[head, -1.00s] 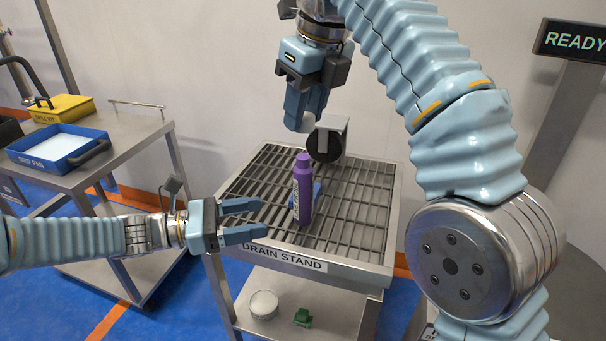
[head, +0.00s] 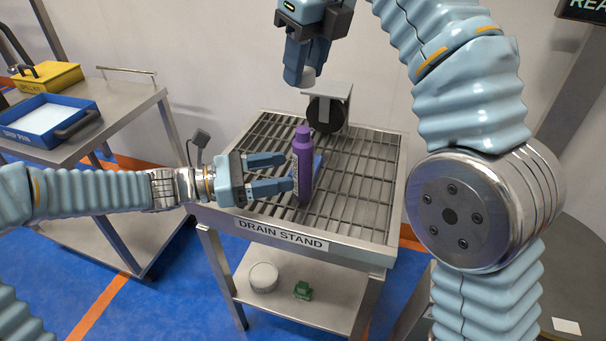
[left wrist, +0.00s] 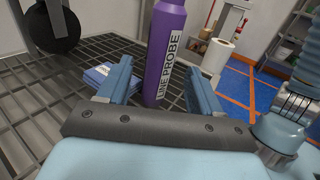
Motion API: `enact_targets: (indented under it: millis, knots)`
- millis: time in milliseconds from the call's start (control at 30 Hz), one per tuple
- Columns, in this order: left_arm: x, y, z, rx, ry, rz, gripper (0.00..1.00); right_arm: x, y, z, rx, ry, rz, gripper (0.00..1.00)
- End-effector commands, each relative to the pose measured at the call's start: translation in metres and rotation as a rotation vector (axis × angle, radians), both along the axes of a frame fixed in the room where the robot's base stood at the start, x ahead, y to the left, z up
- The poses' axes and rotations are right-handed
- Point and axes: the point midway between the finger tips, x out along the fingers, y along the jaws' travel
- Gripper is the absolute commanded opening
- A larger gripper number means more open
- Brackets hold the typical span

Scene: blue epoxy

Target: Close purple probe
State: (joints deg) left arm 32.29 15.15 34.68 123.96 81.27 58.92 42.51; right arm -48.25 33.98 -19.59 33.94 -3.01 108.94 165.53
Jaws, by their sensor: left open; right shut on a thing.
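The purple probe (head: 303,172) stands upright on the drain stand's grating, and its "LINE PROBE" label shows in the left wrist view (left wrist: 167,55). My left gripper (head: 286,172) is open and level, coming from the left, with its fingertips close to the probe's lower body. In the left wrist view the probe appears in the gap between the fingers; I cannot tell whether they touch it. My right gripper (head: 307,68) points down above the back of the stand, shut on a small pale grey piece (head: 308,76), mostly hidden by the fingers.
The drain stand (head: 240,221) has a grated top. A black disc on a grey bracket (head: 325,113) stands at its back. A small blue object (left wrist: 98,76) lies behind the probe. A side table at left holds a blue drip pan (head: 50,140) and a yellow box (head: 48,77).

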Motion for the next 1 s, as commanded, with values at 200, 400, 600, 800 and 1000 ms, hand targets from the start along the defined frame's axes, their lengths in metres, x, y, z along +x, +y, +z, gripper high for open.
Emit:
enact_targets:
  millis: [200,400,600,800,1000]
  knots:
    - [0.009,-0.041,0.001,-0.002,0.0,-0.004,0.65,0.0,0.0,0.0,0.0,0.0,0.0,0.07]
    - [0.016,-0.064,0.0,-0.001,0.002,-0.001,0.65,0.0,0.0,0.0,0.0,0.0,0.0,0.07]
    - [0.018,-0.072,0.0,0.001,0.0,0.0,0.65,0.0,0.0,0.0,0.0,0.0,0.0,0.07]
    - [0.018,-0.072,0.0,0.001,0.0,0.001,0.65,0.0,0.0,0.0,0.0,0.0,0.0,0.07]
    - [0.018,-0.072,0.0,0.0,0.0,0.001,0.4,0.0,0.0,0.0,0.0,0.0,0.0,0.07]
